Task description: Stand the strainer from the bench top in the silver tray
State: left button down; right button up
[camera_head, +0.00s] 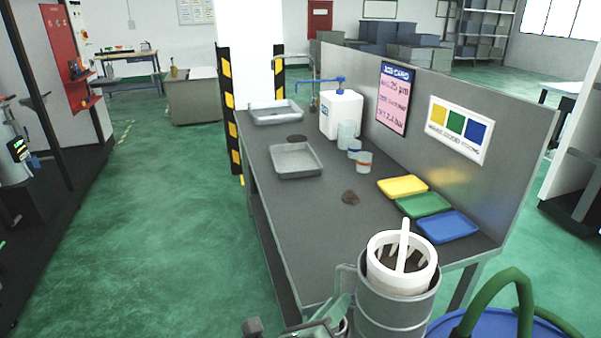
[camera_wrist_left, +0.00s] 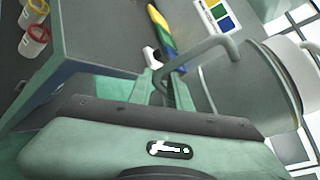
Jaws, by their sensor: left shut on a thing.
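The strainer appears to be the grey handled cylinder (camera_head: 392,312) with a white slotted basket and upright bar in its top, at the bottom of the head view. My left gripper (camera_head: 342,302) is shut on its side handle, and it looks upright at the bench's near end. In the left wrist view the fingers (camera_wrist_left: 163,88) close on the handle of the grey cylinder (camera_wrist_left: 255,95). A silver tray (camera_head: 296,174) lies mid-bench, empty. A paler, silvery tray (camera_head: 276,120) lies at the far end. My right gripper is not in view.
Yellow (camera_head: 402,186), green (camera_head: 423,205) and blue (camera_head: 447,228) trays lie along the upright back panel (camera_head: 455,95). A white dispenser (camera_head: 341,115), cups (camera_head: 364,162) and a brown lump (camera_head: 350,198) stand on the bench. A blue drum-like thing (camera_head: 480,325) is at lower right.

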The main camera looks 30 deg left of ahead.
aim_at(287, 160)
jog(key=i+j+z, duration=0.15)
jog(key=j, duration=0.55)
jog(key=i+j+z, duration=0.15)
jog(key=j, duration=0.55)
jog(key=i+j+z, duration=0.1)
jog(key=j, duration=0.65)
jog(key=i+j+z, duration=0.15)
jog(key=j, duration=0.55)
